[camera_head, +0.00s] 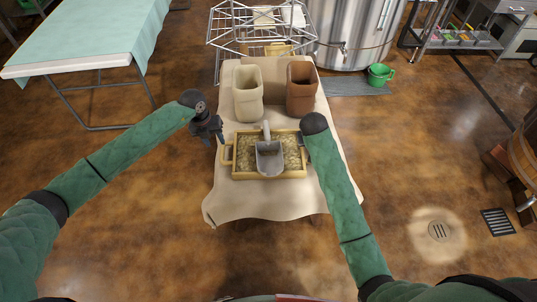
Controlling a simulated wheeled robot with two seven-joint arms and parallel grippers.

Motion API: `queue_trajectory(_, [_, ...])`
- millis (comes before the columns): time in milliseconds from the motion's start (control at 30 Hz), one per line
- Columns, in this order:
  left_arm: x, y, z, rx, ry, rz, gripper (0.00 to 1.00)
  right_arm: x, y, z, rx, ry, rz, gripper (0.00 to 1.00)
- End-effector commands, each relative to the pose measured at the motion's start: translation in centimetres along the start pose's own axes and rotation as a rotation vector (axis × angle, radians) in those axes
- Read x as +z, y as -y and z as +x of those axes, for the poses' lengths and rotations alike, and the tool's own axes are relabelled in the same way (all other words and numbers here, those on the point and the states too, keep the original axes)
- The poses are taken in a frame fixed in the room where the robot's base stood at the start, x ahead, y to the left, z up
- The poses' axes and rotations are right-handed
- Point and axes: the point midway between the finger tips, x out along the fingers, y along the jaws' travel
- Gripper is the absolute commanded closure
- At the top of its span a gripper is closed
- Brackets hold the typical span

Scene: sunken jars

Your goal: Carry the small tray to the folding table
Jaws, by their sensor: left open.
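The small tray (236,161) is yellow, with a handle at its left end. It lies flat on a small table with a beige cloth (225,203). It holds a tan grainy fill, and a grey metal scoop (269,157) rests in it. My left gripper (212,138) is open and empty, just above and left of the tray's left handle, apart from it. My right arm reaches to the tray's right end; its gripper is hidden behind the arm's dark end. The folding table (92,45) stands at the upper left with a pale green cover.
A cream jar (248,95) and a brown jar (301,90) stand behind the tray. A wire rack (262,30) and a steel tank (357,30) are further back. A green bucket (380,75) stands at right. Brown floor is open between the two tables.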

Motion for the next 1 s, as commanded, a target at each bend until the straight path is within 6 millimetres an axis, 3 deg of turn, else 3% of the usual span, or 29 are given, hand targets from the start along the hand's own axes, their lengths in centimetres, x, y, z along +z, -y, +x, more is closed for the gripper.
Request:
queue_trajectory(267, [-0.1,0.1,0.9,-0.002,-0.001,0.000,0.57,0.0,0.0,0.9,0.001,0.002,0.000,0.57])
queue_trajectory(700, [-0.1,0.1,6.5,-0.004,-0.002,-0.001,0.57,0.0,-0.1,6.4,0.001,0.001,0.000,0.57])
queue_trajectory(1000, [-0.1,0.1,7.9,-0.004,-0.001,0.001,0.57,0.0,0.0,7.8,0.000,0.000,0.000,0.57])
